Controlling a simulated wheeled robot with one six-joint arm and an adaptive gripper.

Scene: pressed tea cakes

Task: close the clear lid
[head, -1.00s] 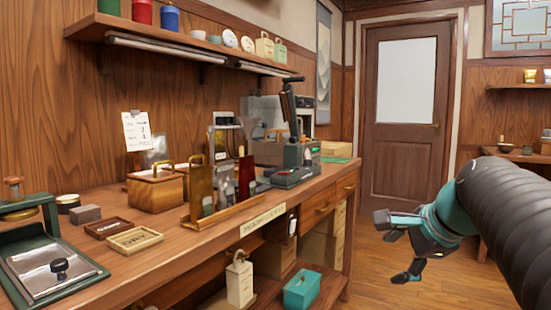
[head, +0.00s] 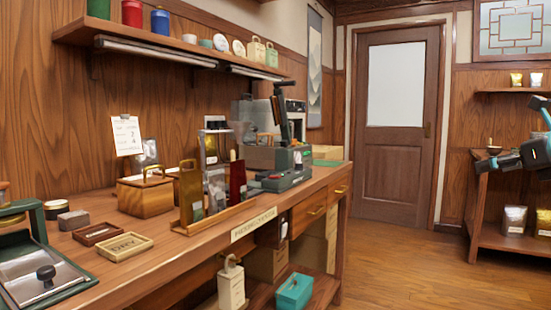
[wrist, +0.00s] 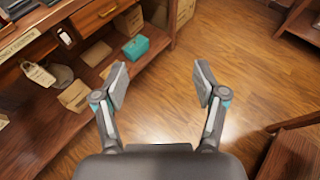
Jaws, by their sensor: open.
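A see-through panel (head: 246,110) stands raised at the back of the workbench, by a box behind the green sealing machine (head: 287,172); it looks like the clear lid, but I cannot tell its hinge or exact tilt. Bags and the machine partly hide the box. My gripper (wrist: 162,85) is open and empty in the wrist view, its two fingers wide apart above the wooden floor. In the head view my gripper (head: 512,140) is at the right edge, partly cut off, far to the right of the bench and the panel.
The workbench (head: 205,248) holds a rack of bags (head: 208,175), a wooden box (head: 147,195), a small tray (head: 125,246) and a knobbed plate (head: 42,278). A teal box (head: 294,291) sits on the lower shelf. The floor (head: 400,255) before the door is clear.

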